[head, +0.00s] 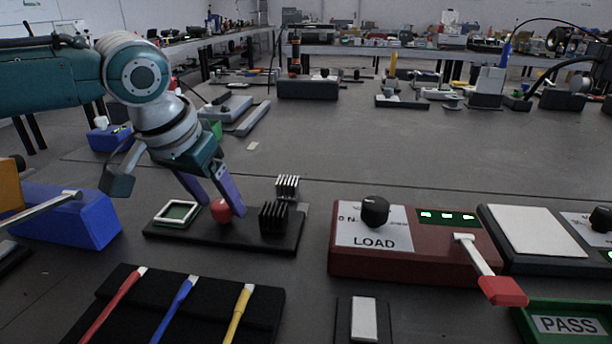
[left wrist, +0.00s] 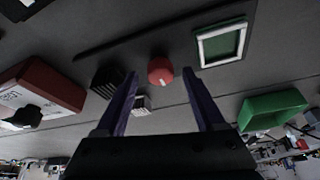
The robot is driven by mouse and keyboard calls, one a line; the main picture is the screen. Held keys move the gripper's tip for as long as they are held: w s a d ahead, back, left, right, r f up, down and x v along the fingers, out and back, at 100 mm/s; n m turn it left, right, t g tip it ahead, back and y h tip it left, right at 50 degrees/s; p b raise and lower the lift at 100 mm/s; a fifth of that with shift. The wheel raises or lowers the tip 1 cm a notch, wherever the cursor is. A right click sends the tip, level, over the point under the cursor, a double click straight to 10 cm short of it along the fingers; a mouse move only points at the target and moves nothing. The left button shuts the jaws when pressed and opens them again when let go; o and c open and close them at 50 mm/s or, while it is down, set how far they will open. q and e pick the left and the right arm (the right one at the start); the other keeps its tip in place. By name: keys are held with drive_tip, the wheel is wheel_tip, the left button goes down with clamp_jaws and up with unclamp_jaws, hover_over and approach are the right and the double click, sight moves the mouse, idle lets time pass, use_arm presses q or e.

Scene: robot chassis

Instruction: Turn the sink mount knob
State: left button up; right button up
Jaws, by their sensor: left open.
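The red round knob (head: 221,211) stands on a black base plate (head: 165,234), between a green square with a white frame (head: 177,213) and a black finned heat sink (head: 273,217). A smaller silver finned heat sink (head: 287,186) is behind it. My left gripper (head: 222,206) is open, pointing down, with its purple fingers on either side of the knob. In the left wrist view the knob (left wrist: 160,70) shows between the fingertips (left wrist: 160,74), with a pale mark on its face. Gaps show on both sides there. My right gripper is not in view.
A red LOAD box (head: 408,265) with a black dial and red-tipped lever stands to the right. A blue box (head: 70,215) is at left. A black mat (head: 190,295) with red, blue and yellow cables lies in front. The table behind is mostly clear.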

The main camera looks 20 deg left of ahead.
use_arm(q)
drive_tip(key=shift+w+f, duration=0.15)
drive_tip(key=shift+f, duration=0.1)
clamp_jaws()
idle(0.5)
